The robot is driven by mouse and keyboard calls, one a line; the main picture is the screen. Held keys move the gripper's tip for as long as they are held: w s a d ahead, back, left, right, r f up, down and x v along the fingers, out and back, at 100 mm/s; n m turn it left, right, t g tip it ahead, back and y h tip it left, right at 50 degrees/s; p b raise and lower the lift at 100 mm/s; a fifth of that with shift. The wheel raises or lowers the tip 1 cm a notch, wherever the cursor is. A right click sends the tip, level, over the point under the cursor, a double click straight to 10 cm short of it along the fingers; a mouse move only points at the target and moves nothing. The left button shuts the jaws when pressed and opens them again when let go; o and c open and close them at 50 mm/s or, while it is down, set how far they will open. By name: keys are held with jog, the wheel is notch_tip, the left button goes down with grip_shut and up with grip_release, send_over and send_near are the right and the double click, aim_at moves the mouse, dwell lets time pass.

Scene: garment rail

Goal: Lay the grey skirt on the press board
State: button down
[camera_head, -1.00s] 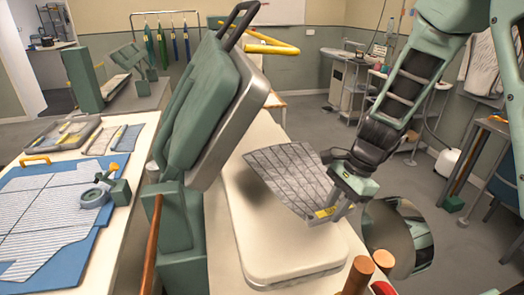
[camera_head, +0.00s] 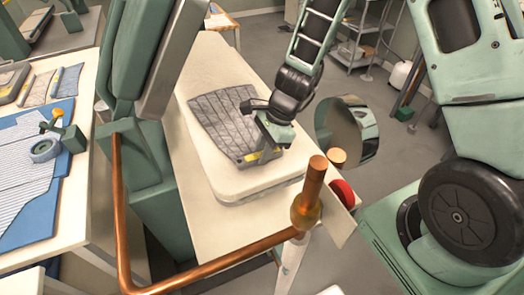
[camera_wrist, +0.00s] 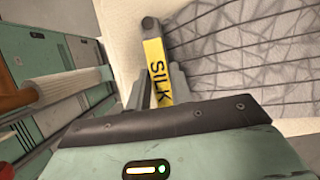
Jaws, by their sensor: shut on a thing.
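The grey skirt (camera_head: 222,118), with a dark checked line pattern, is spread flat over the cream press board (camera_head: 215,180). Most of it appears to lie on the board; I cannot tell if the held edge touches. My gripper (camera_head: 258,155) is shut on the skirt's near right edge, low over the board. In the wrist view the skirt (camera_wrist: 245,45) fills the upper right, and the board's cream pad (camera_wrist: 122,30) shows beside it.
The raised green press head (camera_head: 175,60) stands left of the board. A copper pipe (camera_head: 210,258) runs along the front, with an upright handle (camera_head: 310,185) and a red knob (camera_head: 343,192) near the board's corner. A blue mat with striped cloth (camera_head: 30,170) lies on the left table.

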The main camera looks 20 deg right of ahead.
jog(key=shift+f, duration=0.25)
jog(key=c, duration=1.3)
grip_release()
jog(key=shift+o, duration=0.2)
jog(key=shift+r, duration=0.1)
jog(key=p+v, duration=0.1)
jog(key=v, duration=1.1)
